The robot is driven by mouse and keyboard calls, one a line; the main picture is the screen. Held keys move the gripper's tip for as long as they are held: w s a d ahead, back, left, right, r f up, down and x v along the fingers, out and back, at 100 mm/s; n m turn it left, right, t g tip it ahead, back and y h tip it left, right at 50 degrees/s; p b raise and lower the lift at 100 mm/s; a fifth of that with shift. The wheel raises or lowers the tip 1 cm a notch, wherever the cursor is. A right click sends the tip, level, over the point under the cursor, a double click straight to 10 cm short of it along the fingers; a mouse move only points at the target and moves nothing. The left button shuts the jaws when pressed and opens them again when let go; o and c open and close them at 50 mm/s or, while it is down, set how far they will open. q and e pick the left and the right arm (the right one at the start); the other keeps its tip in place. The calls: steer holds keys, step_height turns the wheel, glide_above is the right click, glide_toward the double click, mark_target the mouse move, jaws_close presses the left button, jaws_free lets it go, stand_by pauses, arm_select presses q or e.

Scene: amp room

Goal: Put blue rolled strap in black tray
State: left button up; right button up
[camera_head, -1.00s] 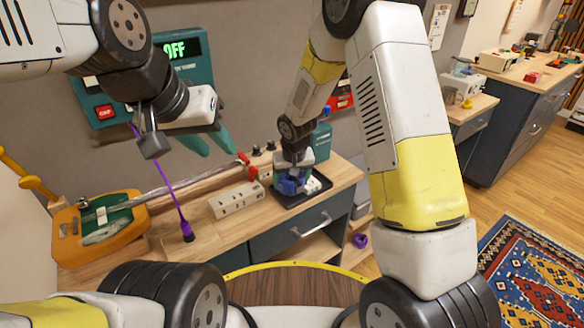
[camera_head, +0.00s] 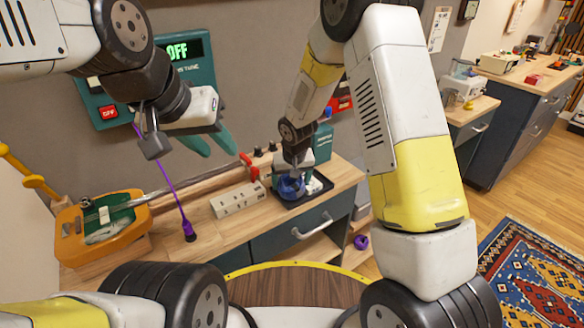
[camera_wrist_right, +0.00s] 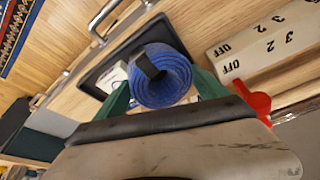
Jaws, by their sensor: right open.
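The blue rolled strap (camera_wrist_right: 162,79), with a black band across it, lies between the green fingers of my right gripper (camera_wrist_right: 160,92). In the head view the strap (camera_head: 291,187) is over the left part of the black tray (camera_head: 297,204), within its outline. Whether it rests on the tray floor is hard to tell. My right gripper (camera_head: 294,178) is open around the strap and points down. The tray (camera_wrist_right: 93,91) shows behind the strap in the right wrist view. My left gripper (camera_head: 222,152) is open and empty, high over the bench, with its teal fingers apart.
A pale switch strip (camera_head: 239,200) lies left of the tray, near a red clamp part (camera_head: 249,167). A white item (camera_head: 314,185) sits in the tray's right part. A purple cable (camera_head: 172,188) and an orange tool (camera_head: 103,230) are at left. A drawer handle (camera_head: 312,226) sticks out below the tray.

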steer(key=shift+s+d+f, duration=0.25)
steer(key=shift+d+f, duration=0.15)
steer(key=shift+d, duration=0.1)
steer(key=s+d+r+m, duration=0.1)
steer(key=s+d+r, duration=0.2)
steer(key=r, duration=0.7)
steer(key=s+d+r, duration=0.3)
steer(key=s+r, duration=0.1)
steer(key=r, duration=0.6)
steer(key=s+d+r+t, duration=0.1)
steer(key=s+d+r, duration=0.2)
steer(key=s, duration=0.3)
steer(key=s+d+r+t+y, duration=0.1)
steer(key=s+d+r, duration=0.2)
steer(key=s, duration=0.3)
steer(key=s+d+r+m, duration=0.1)
steer(key=s+d+r, duration=0.2)
steer(key=s, duration=0.3)
steer(key=shift+s+r+t, duration=0.15)
steer(key=shift+r+t, duration=0.25)
steer(key=shift+r, duration=0.2)
steer(key=shift+o, duration=0.5)
